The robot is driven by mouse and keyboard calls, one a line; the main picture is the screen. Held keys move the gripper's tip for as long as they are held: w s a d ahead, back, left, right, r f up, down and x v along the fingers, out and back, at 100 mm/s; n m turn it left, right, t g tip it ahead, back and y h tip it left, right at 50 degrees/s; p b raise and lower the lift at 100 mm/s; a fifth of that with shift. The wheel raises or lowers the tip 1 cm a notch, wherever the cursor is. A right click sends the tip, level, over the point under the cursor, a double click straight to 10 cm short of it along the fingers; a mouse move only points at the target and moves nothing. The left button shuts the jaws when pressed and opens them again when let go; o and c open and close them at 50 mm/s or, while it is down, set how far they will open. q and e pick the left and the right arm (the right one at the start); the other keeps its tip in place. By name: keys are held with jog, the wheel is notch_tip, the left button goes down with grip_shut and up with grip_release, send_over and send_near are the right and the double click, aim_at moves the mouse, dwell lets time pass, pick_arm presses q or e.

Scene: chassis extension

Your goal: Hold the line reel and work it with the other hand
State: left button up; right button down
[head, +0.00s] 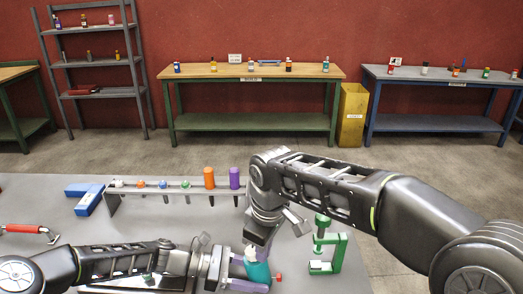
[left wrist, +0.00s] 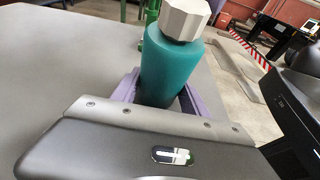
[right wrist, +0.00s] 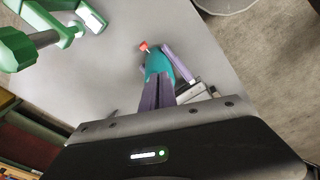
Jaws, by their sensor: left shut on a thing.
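The line reel appears to be the teal body (head: 257,272) with a pale cap (head: 250,252) and a small red knob (head: 279,277). In the left wrist view its teal side (left wrist: 172,72) stands under a white faceted cap (left wrist: 185,18). My left gripper (head: 240,272) is shut on the teal body, with purple fingers on both sides. In the right wrist view the red knob (right wrist: 143,46) shows at its far end. My right gripper (right wrist: 157,90) points down at the teal body, its purple fingers together. Whether they touch it is hidden.
A green press-like stand (head: 326,250) is close at the right. A rack (head: 175,187) with several coloured items and a blue box (head: 88,198) are behind. A red-handled tool (head: 28,229) lies left.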

jog(key=shift+s+a, duration=0.15)
jog(key=shift+a, duration=0.2)
jog(key=shift+s+d, duration=0.1)
jog(key=shift+d, duration=0.05)
dwell(0.3)
jog(key=shift+s+d, duration=0.2)
jog(key=shift+r, duration=0.1)
notch_tip(320, 180, up, 6)
send_over(258, 265)
jog(key=shift+s+d, duration=0.15)
jog(key=shift+s, duration=0.3)
jog(key=m, duration=0.2)
jog(key=m+h, duration=0.1)
jog(key=m, duration=0.1)
jog(key=r+m+t, duration=0.1)
jog(key=shift+w+a+m, duration=0.2)
jog(key=shift+w+m, duration=0.2)
